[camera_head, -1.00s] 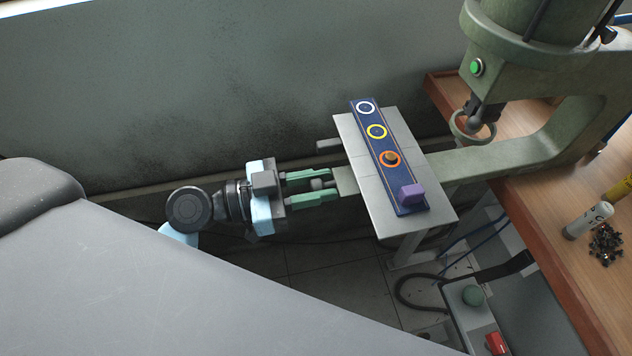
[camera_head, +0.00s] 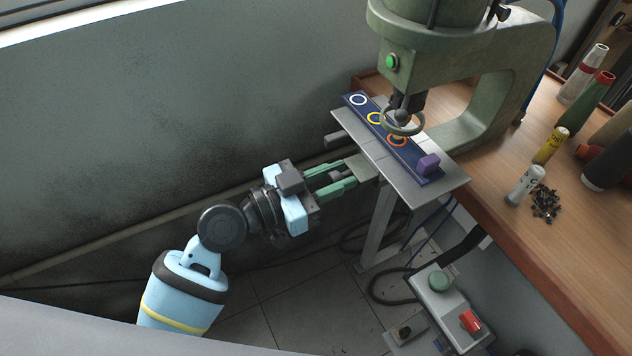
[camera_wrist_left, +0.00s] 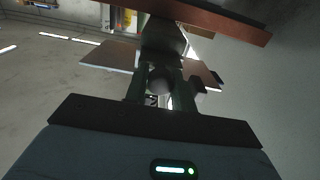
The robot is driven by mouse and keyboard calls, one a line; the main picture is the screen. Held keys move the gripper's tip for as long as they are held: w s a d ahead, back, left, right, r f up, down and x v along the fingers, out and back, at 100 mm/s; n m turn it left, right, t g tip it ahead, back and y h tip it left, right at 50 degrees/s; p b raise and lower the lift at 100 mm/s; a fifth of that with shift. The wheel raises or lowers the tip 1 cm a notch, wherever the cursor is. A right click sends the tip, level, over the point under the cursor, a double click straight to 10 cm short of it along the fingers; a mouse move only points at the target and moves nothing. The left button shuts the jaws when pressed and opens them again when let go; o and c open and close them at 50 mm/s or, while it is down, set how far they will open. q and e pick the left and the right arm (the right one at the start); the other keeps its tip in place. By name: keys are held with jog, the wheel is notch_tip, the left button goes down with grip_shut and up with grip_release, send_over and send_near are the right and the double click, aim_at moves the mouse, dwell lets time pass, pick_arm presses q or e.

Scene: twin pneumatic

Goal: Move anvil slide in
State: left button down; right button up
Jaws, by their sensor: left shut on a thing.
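The press head's round guard ring (camera_head: 403,121) hangs over the strip and partly hides the yellow and orange rings. My left gripper (camera_head: 346,174) is shut on the slide's handle at the plate's left side. In the left wrist view the green fingers flank a round grey knob (camera_wrist_left: 160,80), and the plate (camera_wrist_left: 108,55) extends behind it. My right gripper is not in view.
The green press (camera_head: 470,75) stands on a wooden bench (camera_head: 530,240). Bottles (camera_head: 525,185) and small dark parts (camera_head: 546,202) lie on the bench at right. A control box (camera_head: 440,290) with green and red buttons stands below. A grey wall is at the left.

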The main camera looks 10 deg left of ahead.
pick_arm(q)
jog(key=shift+r, duration=0.15)
jog(key=c, duration=1.5)
grip_release()
jog(key=shift+d, duration=0.1)
jog(key=o, duration=0.3)
jog(key=shift+w, duration=0.1)
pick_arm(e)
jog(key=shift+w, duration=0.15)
pick_arm(q)
jog(key=shift+s+a+f, duration=0.2)
jog(key=shift+s+a, duration=0.15)
jog(key=v, duration=0.2)
jog(key=b+v, duration=0.1)
jog(key=v, duration=0.1)
jog(key=b+v, duration=0.1)
jog(key=v, duration=0.2)
jog(key=shift+w+a+r, duration=0.15)
jog(key=shift+w+a, duration=0.05)
jog(key=shift+w, duration=0.05)
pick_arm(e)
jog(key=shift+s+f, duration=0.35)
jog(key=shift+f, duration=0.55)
